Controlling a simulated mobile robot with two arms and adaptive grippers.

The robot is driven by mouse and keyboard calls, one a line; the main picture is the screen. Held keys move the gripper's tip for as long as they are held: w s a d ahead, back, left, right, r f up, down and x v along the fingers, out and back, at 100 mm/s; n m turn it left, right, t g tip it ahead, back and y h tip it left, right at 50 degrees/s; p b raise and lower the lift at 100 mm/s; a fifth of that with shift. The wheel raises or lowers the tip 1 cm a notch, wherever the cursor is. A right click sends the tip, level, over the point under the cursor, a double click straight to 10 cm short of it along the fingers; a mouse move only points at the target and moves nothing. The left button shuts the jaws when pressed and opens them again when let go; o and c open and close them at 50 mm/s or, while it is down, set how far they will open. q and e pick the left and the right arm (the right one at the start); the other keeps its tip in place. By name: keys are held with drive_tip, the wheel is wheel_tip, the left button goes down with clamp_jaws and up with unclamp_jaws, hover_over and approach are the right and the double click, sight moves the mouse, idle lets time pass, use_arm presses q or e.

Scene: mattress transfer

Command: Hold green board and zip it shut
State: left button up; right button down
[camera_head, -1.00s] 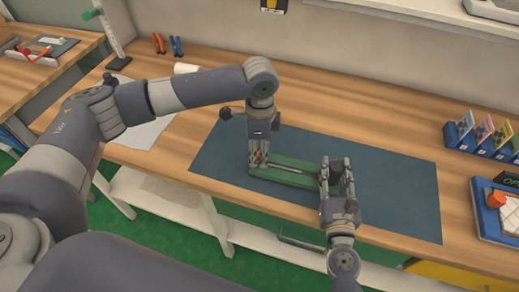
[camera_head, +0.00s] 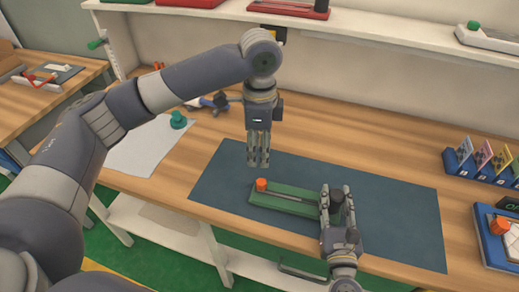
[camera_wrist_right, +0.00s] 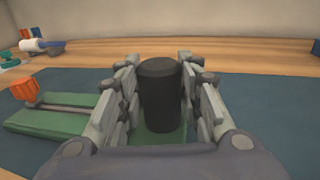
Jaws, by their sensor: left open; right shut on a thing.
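The green board (camera_head: 275,204) lies on the dark blue mat (camera_head: 400,205). A grey zip strip (camera_head: 290,198) runs along it. An orange knob (camera_head: 261,184) stands at the board's left end; it also shows in the right wrist view (camera_wrist_right: 26,90). My right gripper (camera_head: 336,188) is at the board's right end, shut on an upright black cylinder (camera_wrist_right: 160,95) that stands between its fingers. The fingers hide part of the board there. My left gripper (camera_head: 258,163) points down, open and empty, above and behind the orange knob, apart from it.
A blue card rack (camera_head: 482,172) and a blue tray (camera_head: 490,250) stand at the right. White paper (camera_head: 140,150) with a green-topped item (camera_head: 178,119) lies at the left. A shelf (camera_head: 400,30) runs along the back. The mat's right part is clear.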

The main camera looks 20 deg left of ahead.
drive_tip(key=shift+r, duration=0.1)
drive_tip(key=c, duration=1.1)
unclamp_jaws()
drive_tip(key=shift+o, duration=0.2)
